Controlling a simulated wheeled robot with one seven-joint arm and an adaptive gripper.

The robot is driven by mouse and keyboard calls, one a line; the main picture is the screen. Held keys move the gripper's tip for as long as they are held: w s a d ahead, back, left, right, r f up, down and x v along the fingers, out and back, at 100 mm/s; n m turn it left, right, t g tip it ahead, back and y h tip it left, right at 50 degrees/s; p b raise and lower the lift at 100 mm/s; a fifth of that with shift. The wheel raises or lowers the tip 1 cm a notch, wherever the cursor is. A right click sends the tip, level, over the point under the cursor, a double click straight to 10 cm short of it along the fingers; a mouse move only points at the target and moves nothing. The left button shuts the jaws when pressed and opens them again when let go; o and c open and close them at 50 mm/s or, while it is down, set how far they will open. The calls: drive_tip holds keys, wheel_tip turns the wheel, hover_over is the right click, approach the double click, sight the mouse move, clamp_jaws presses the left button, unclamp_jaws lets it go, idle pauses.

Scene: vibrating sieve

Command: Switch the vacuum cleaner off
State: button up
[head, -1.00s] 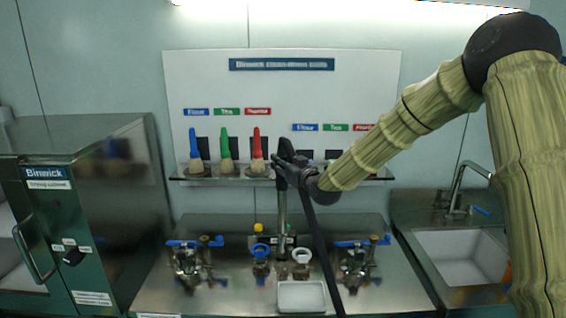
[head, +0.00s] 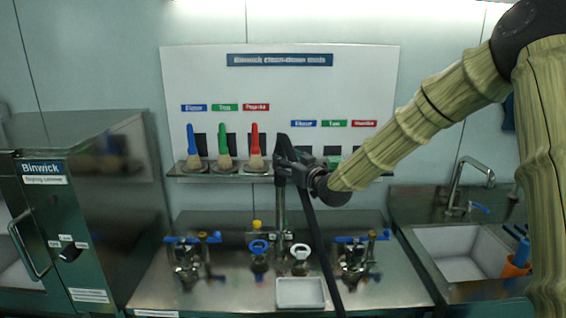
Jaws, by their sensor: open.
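No vacuum cleaner body can be made out in the head view. A long black strip (head: 321,245), perhaps a hose, runs from beside my gripper down past the bench front; what it joins to is unclear. My gripper (head: 284,160) is dark and open, in front of the tool board, near the top of an upright metal post (head: 280,215). Its fingers overlap the post and shelf in the picture, and I cannot tell whether they touch anything. A small yellow-topped part (head: 257,226) stands at the back of the bench; its kind is unclear.
A shelf (head: 205,178) holds blue, green and red brushes. Two blue-handled clamp fixtures (head: 186,258) (head: 355,256) and a white tray (head: 301,293) are on the bench. A steel drying cabinet (head: 85,220) stands left. A sink (head: 460,255) and an orange cup (head: 516,266) are right.

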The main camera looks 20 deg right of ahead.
drive_tip(key=b+v, duration=0.2)
drive_tip(key=v, duration=0.5)
drive_tip(key=shift+s, duration=0.4)
